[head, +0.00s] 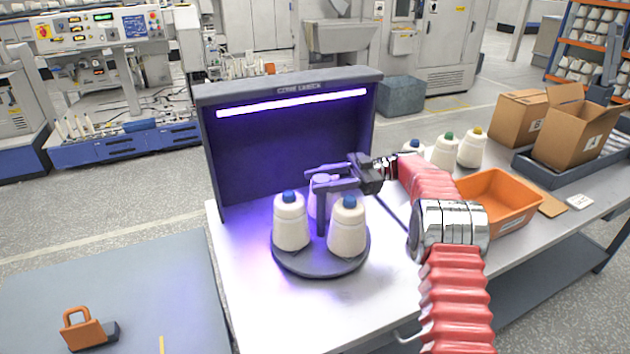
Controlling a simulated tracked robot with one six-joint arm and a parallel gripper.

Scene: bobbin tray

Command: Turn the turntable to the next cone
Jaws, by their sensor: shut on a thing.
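The turntable (320,265) is a dark round disc on the white table, in front of a lit dark panel. It bears a cone with a blue tip (290,222) at front left and another blue-tipped cone (347,230) at front right. A third pale cone shows only in part behind the dark central post (321,218). My gripper (321,179) reaches in from the right, its two fingers shut on the top of the post, above the cones. The exact contact is small and hard to make out.
The inspection booth (290,88) with a bright light bar stands close behind the turntable. To the right are several more cones (446,152), an orange bin (497,203) and cardboard boxes (575,135). The table's front left is clear. An orange padlock-shaped object (82,330) lies at lower left.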

